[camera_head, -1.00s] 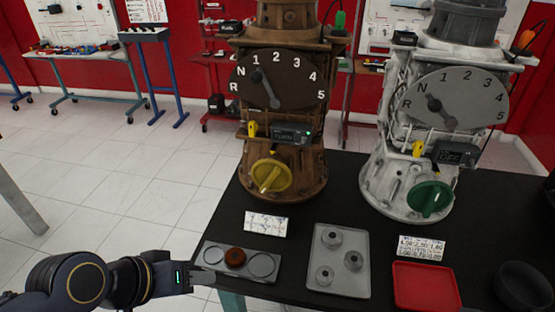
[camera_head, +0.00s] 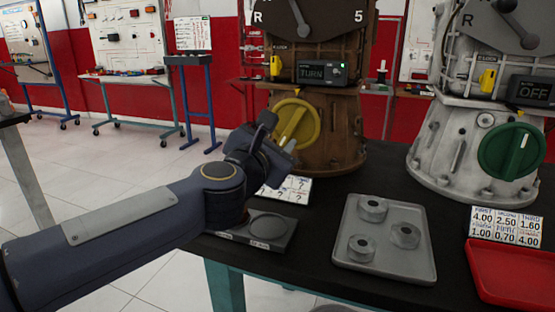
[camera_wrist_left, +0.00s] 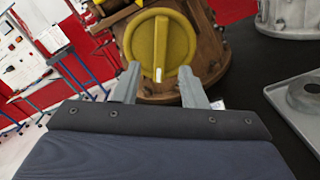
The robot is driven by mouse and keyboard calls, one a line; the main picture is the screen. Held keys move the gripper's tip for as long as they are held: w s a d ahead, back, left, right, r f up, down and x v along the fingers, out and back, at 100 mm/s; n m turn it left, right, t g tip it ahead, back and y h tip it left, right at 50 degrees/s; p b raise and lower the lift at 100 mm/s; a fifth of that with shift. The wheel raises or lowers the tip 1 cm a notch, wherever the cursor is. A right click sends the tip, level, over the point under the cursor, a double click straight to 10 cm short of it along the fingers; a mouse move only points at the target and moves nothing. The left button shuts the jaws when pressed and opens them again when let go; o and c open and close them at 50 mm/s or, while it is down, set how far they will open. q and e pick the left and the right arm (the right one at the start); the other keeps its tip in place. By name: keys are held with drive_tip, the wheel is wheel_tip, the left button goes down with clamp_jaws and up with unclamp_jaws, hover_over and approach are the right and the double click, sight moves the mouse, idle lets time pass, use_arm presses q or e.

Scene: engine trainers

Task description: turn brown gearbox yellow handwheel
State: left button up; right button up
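The brown gearbox (camera_head: 335,125) stands on the black table, with a lit display reading TURN (camera_head: 312,72) above its yellow handwheel (camera_head: 296,122). The handwheel is a round knob with a raised grip bar. In the left wrist view the handwheel (camera_wrist_left: 160,50) is straight ahead, its bar upright with a white mark at the lower end. My left gripper (camera_head: 282,147) is just in front of the handwheel's lower part. In the left wrist view its two fingers (camera_wrist_left: 160,84) are apart, on either side of the bar's lower end; contact cannot be told. My right gripper is not in view.
A white gearbox (camera_head: 470,150) with a green handwheel (camera_head: 511,150) stands to the right. A dark plate with round recesses (camera_head: 262,232) lies below my left arm.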

sight(291, 127)
use_arm(q)
drive_tip(key=x, duration=0.8)
drive_tip(key=shift+f, duration=0.15)
clamp_jaws()
